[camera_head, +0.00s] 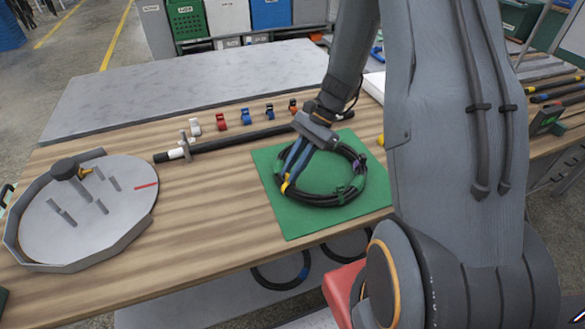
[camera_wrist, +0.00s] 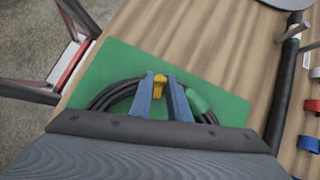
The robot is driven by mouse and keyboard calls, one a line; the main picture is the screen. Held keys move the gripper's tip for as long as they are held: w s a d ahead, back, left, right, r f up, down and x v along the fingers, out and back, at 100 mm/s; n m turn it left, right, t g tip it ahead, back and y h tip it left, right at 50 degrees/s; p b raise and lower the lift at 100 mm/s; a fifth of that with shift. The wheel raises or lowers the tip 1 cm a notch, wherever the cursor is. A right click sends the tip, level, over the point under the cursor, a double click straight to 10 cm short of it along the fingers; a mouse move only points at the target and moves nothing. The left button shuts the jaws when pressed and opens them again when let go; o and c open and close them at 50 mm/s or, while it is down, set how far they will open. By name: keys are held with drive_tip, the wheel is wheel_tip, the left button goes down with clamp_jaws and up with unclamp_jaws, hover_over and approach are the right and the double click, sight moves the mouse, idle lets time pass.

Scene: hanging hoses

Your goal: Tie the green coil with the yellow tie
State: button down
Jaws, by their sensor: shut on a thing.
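The coil (camera_head: 318,203) is a loop of black hose with green bands, lying flat on a green mat (camera_head: 290,224). A green band also shows in the wrist view (camera_wrist: 197,102). My gripper (camera_head: 287,180) points down at the coil's left side, its blue fingers shut on the yellow tie (camera_head: 285,188). In the wrist view the yellow tie (camera_wrist: 159,84) sits between the two fingertips, at the hose. I cannot tell whether it goes around the hose. Part of the coil is hidden behind my fingers and wrist.
Several coloured clips, among them a red one (camera_head: 220,122) and a blue one (camera_head: 245,117), stand behind a black rod (camera_head: 225,141). A round grey fixture with pegs (camera_head: 95,215) is at the left. More coils hang below the table edge. Bare wood lies left of the mat.

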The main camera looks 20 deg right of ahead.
drive_tip(key=c, duration=1.6)
unclamp_jaws()
drive_tip(key=b+v, duration=0.2)
drive_tip(key=v, duration=0.6)
drive_tip(key=s+a+r+n+t+h, duration=0.1)
drive_tip(key=s+a+n+h, duration=0.1)
drive_tip(key=s+n, duration=0.1)
drive_tip(key=s+a+r+n+t+h, duration=0.1)
drive_tip(key=s+a+n+h, duration=0.1)
drive_tip(key=s+n, duration=0.2)
drive_tip(key=s+a+r+n+t+h, duration=0.1)
drive_tip(key=s+a+n+h, duration=0.1)
drive_tip(key=n, duration=0.5)
drive_tip(key=shift+s+r+h, duration=0.1)
drive_tip(key=shift+s+h, duration=0.4)
drive_tip(key=shift+s, duration=0.65)
